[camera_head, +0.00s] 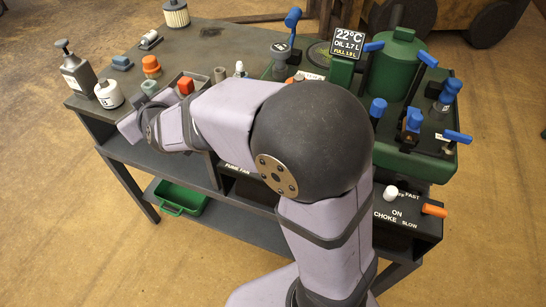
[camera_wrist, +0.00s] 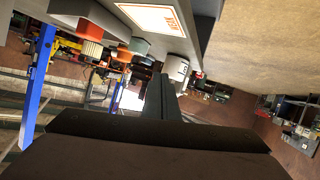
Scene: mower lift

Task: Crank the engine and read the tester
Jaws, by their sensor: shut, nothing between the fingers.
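The green engine (camera_head: 395,70) stands on the right of the bench, with several blue levers around it. Its display (camera_head: 348,42) reads 22°C, OIL 1.7 L, FULL 1.9 L. Below it a front panel (camera_head: 405,207) has a white choke knob (camera_head: 390,192) marked ON and an orange lever (camera_head: 434,211) beside FAST and SLOW. My gripper (camera_wrist: 160,92) shows in the wrist view as dark shut fingers with nothing between them. In the head view the arm's end reaches the bench's front left edge. My arm hides the bench's middle front. I cannot pick out the tester.
A grey bottle (camera_head: 76,75), a white jar (camera_head: 108,95), an orange-capped part (camera_head: 151,66) and a red block (camera_head: 186,86) are near the arm's end. A filter (camera_head: 176,13) stands at the back left. A green tray (camera_head: 180,198) lies on the lower shelf. The floor ahead is clear.

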